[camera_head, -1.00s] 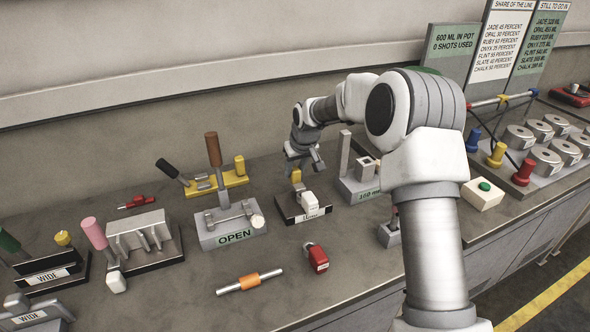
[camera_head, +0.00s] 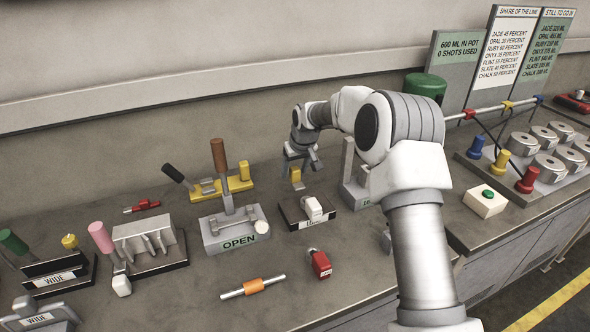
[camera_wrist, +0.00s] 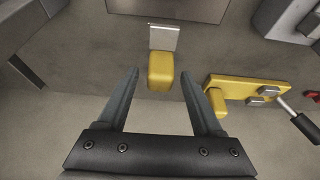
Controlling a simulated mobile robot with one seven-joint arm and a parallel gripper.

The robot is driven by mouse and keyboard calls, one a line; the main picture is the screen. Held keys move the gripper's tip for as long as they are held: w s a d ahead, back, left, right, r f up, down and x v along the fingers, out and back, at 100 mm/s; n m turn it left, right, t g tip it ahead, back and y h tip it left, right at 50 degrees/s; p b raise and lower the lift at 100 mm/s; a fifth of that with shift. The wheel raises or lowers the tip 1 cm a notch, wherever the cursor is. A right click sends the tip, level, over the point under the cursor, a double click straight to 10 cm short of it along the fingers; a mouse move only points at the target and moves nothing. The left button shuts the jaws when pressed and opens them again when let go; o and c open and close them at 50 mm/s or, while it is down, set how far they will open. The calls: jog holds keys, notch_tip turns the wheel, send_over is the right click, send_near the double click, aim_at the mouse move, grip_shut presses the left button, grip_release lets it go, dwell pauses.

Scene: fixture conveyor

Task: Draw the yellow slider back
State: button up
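The yellow slider (camera_head: 296,177) is a small yellow block at the back side of a black fixture (camera_head: 289,213) with a white block on top. In the wrist view the slider (camera_wrist: 161,72) sits at the end of a flat metal strip (camera_wrist: 163,38) that runs towards the dark fixture. My gripper (camera_head: 303,162) is above and behind the slider. In the wrist view my gripper's fingers (camera_wrist: 161,75) are spread on either side of the slider, with gaps showing on both sides. The gripper holds nothing.
A yellow fixture with a black-handled lever (camera_head: 223,187) stands left of the black fixture, with a grey "OPEN" lever fixture (camera_head: 234,233) beside it. A red piece (camera_head: 319,264) lies in front. A grey post fixture (camera_head: 349,165) stands close on the right, partly hidden by my arm.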

jog(key=v, duration=1.7)
jog(key=shift+r+p, duration=0.15)
jog(key=shift+p, duration=0.2)
jog(key=s+d+r+m+h, duration=0.1)
jog(key=s+d+r, duration=0.2)
jog(key=s, duration=0.4)
jog(key=s+d+r+p, duration=0.1)
jog(key=s+d+r, duration=0.15)
jog(key=s, duration=0.45)
jog(key=s+d+r+m+h, duration=0.1)
jog(key=s+d+r, duration=0.1)
jog(key=s+r, duration=0.35)
jog(key=s+d+f+m, duration=0.1)
jog(key=s+d+f, duration=0.1)
jog(key=s, duration=0.7)
jog(key=s+d+f+m+t, duration=0.1)
jog(key=s+d+f, duration=0.1)
jog(key=s, duration=0.8)
jog(key=shift+s+d+f+m+p, duration=0.15)
jog(key=shift+d+f+m+p, duration=0.2)
jog(key=shift+f, duration=0.45)
